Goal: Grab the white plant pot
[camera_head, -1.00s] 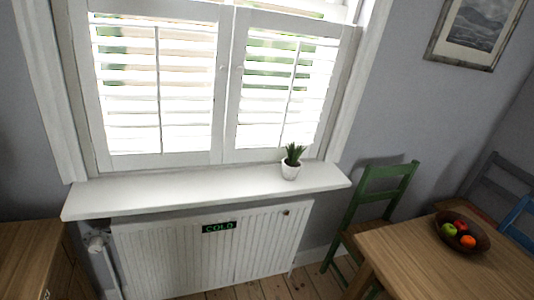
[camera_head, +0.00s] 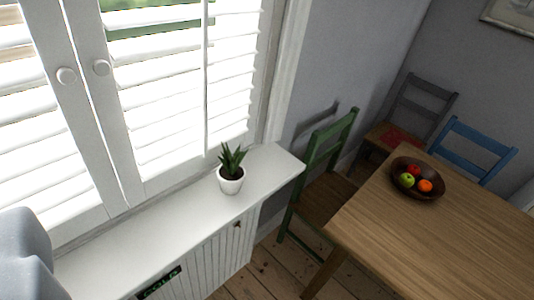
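The white plant pot (camera_head: 230,181) stands upright on the white window sill (camera_head: 184,224), near the sill's right end. A spiky green plant (camera_head: 231,158) grows out of it. Nothing touches the pot apart from the sill under it. A blurred grey shape at the lower left edge looks like part of my own arm or gripper. No gripper fingers show, so I cannot see whether my gripper is open or shut.
White shutters (camera_head: 172,110) with round knobs rise behind the sill. A green chair (camera_head: 318,185) stands right of the sill. A wooden table (camera_head: 440,235) holds a fruit bowl (camera_head: 403,167). Blue (camera_head: 474,147) and grey chairs (camera_head: 410,115) stand beyond.

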